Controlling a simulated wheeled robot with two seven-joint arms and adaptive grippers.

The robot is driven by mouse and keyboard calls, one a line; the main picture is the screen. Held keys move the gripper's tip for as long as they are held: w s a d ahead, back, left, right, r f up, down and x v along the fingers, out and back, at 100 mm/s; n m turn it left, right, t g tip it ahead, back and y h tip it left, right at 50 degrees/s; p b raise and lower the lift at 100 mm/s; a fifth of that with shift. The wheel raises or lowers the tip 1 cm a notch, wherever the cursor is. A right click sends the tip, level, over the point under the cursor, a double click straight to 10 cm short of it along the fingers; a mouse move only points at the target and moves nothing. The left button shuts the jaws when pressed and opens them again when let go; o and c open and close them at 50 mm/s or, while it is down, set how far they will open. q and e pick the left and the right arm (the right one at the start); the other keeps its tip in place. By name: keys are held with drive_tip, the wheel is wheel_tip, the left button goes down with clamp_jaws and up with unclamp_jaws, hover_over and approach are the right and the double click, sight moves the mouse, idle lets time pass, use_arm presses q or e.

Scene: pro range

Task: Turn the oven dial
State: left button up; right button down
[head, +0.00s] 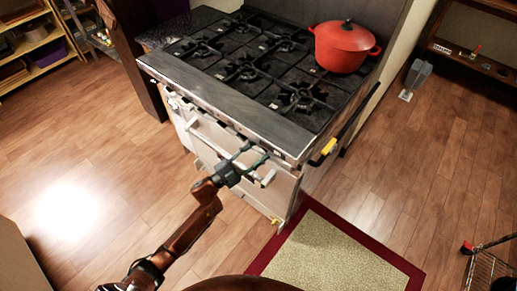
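The oven range (222,112) stands in the middle of the head view, with a black cooktop and a pale front. A narrow control strip (215,113) runs along its front upper edge. The dials on it are too small to tell apart, and part of the strip near the right end is behind my gripper. My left gripper (254,157) is in front of the right part of the range front, just below the strip. Its fingers are spread and hold nothing visible. I cannot tell whether it touches the range. My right gripper is out of view.
A red pot (342,50) with a lid stands at the cooktop's back right. A door handle bar (213,135) crosses the range front. A beige mat (330,258) with a red border lies before the range. A wire basket (490,268) stands at lower right. Wooden floor is clear at left.

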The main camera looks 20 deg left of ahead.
use_arm(q)
drive_tip(key=v, duration=1)
drive_tip(key=shift+s+a, duration=0.2)
drive_tip(key=shift+a, duration=0.05)
